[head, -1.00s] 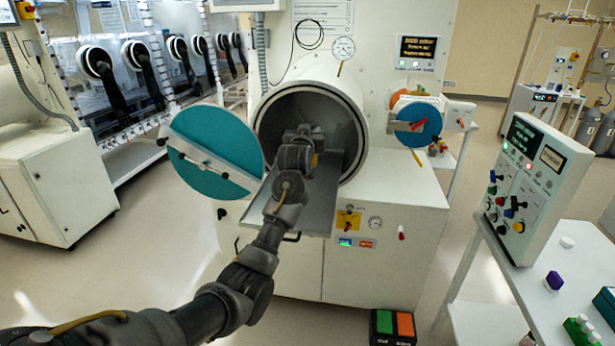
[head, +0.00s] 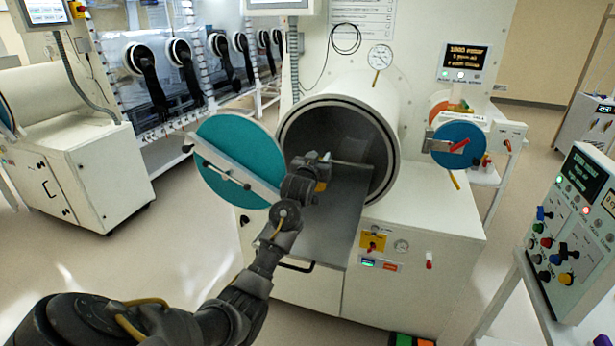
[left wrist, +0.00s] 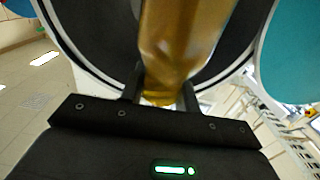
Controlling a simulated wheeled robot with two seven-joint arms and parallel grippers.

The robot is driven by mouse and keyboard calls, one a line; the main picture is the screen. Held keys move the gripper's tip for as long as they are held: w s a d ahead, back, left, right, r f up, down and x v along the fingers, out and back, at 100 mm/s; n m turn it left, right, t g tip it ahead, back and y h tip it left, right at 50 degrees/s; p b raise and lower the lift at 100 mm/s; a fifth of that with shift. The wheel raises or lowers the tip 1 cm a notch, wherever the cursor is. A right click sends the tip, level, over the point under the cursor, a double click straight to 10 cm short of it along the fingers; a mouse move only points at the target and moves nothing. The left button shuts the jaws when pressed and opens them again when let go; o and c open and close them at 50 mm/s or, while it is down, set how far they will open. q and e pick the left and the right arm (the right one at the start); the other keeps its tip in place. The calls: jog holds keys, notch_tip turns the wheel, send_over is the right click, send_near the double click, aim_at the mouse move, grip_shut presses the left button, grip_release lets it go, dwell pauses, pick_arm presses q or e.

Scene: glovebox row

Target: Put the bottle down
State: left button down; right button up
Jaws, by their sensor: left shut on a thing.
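My left gripper (head: 318,164) is at the mouth of the open round chamber (head: 386,110), above the left part of the grey sliding tray (head: 335,225). In the left wrist view its two fingers (left wrist: 160,98) are shut on an amber bottle (left wrist: 182,40), with the dark chamber opening behind it. In the head view the gripper and wrist mostly hide the bottle; a small yellow-amber patch shows below the jaws. I cannot tell whether the bottle touches the tray. My right gripper is not in view.
The teal round chamber door (head: 240,150) stands open close to the left of my forearm. A smaller blue round door (head: 460,146) is at the right. A control panel (head: 575,225) with knobs stands at the right edge. The front part of the tray is bare.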

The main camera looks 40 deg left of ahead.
pick_arm(q)
jog(key=s+a+f+p, duration=0.2)
jog(key=s+f+p, duration=0.1)
jog(key=f, duration=0.5)
jog(key=shift+s+a+p, duration=0.25)
jog(key=shift+a+p, duration=0.1)
jog(key=shift+a, duration=0.05)
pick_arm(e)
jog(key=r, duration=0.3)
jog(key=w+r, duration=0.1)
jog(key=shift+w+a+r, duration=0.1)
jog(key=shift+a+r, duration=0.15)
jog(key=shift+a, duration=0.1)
pick_arm(q)
jog(key=shift+f, duration=0.2)
